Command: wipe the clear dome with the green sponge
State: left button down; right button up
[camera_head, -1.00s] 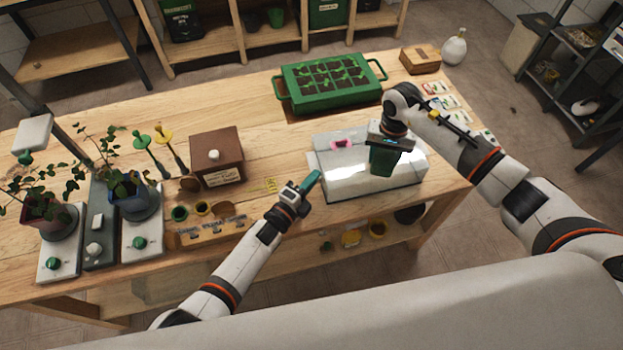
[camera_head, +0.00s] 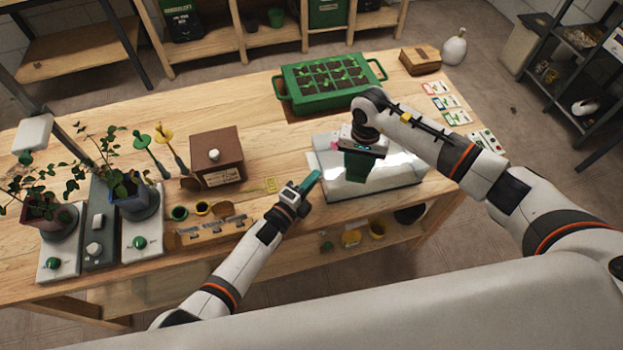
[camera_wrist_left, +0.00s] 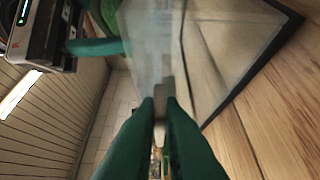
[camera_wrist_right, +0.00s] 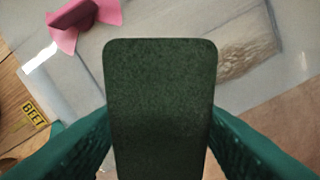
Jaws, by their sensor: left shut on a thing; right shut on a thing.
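The clear dome (camera_head: 392,177) lies on the table's front part as a low, glossy box shape. I cannot tell whether the sponge touches the dome. My left gripper (camera_head: 313,182) is at the dome's left front corner. In the left wrist view its fingers (camera_wrist_left: 162,110) are closed on a small greyish part at the dome's edge (camera_wrist_left: 215,60).
A green seedling tray (camera_head: 330,103) stands behind the dome. A brown box (camera_head: 216,157), small pots in a wooden holder (camera_head: 212,233) and two potted plants stand to the left. Seed packets (camera_head: 445,102) and a cardboard box (camera_head: 421,60) lie at the right back.

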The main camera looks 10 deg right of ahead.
aim_at(385, 164)
jog(key=shift+a, duration=0.35)
jog(key=shift+w+d, duration=0.2)
jog(key=shift+d, duration=3.8)
jog(key=shift+d+f, duration=0.15)
jog(key=shift+d, duration=1.65)
jog(key=shift+s+a, duration=0.15)
jog(key=shift+a, duration=1.6)
jog(key=shift+a+r, duration=0.15)
jog(key=shift+a, duration=0.95)
jog(key=shift+a+r, duration=0.1)
jog(key=shift+a, duration=1)
jog(key=shift+a+f, duration=0.15)
jog(key=shift+a, duration=1.65)
jog(key=shift+s+d, duration=0.1)
jog(key=shift+d, duration=0.05)
